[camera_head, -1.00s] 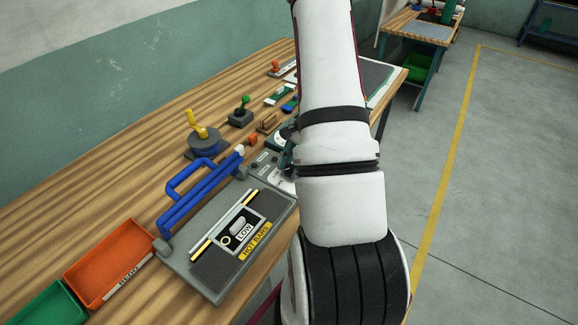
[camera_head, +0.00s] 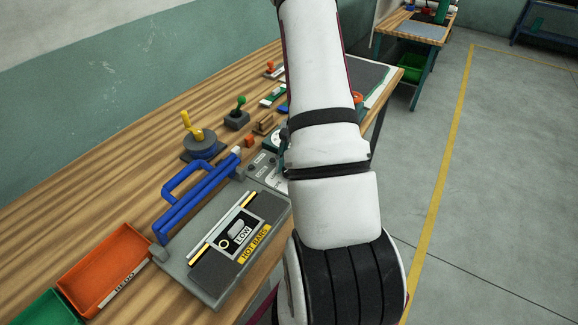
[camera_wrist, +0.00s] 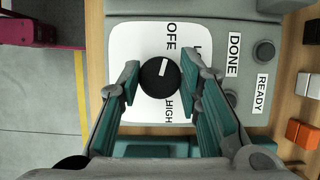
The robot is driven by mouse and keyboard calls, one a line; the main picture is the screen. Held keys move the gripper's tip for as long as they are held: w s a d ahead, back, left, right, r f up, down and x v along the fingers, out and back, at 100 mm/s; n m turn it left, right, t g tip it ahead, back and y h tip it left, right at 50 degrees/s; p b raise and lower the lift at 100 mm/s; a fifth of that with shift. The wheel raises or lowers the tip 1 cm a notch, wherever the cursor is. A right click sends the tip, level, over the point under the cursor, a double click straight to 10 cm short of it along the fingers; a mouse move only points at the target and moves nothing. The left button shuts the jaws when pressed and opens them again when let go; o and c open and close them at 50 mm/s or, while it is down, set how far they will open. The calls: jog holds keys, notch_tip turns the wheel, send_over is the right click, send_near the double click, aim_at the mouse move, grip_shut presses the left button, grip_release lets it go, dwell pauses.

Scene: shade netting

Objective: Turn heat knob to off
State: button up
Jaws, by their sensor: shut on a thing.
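The round black heat knob (camera_wrist: 157,77) with a white pointer mark sits on a white dial plate (camera_wrist: 125,45) in the wrist view. Its pointer is directed up in the picture, toward the word OFF. A HIGH label lies below right of the knob, and another label is partly hidden by the right finger. My gripper (camera_wrist: 160,76) has one teal-padded finger on each side of the knob and is shut on it. In the head view, my arm hides the knob and most of the gripper.
DONE and READY buttons (camera_wrist: 263,52) sit right of the dial. The sealer with hot bars (camera_head: 215,262) and raised blue handle (camera_head: 190,195) stands on the bench, near a yellow lever (camera_head: 193,127) and red tray (camera_head: 88,262). Open floor lies right.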

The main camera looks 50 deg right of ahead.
jog(key=o, duration=1.1)
jog(key=shift+o, duration=0.2)
jog(key=v, duration=1.2)
jog(key=shift+a, duration=0.1)
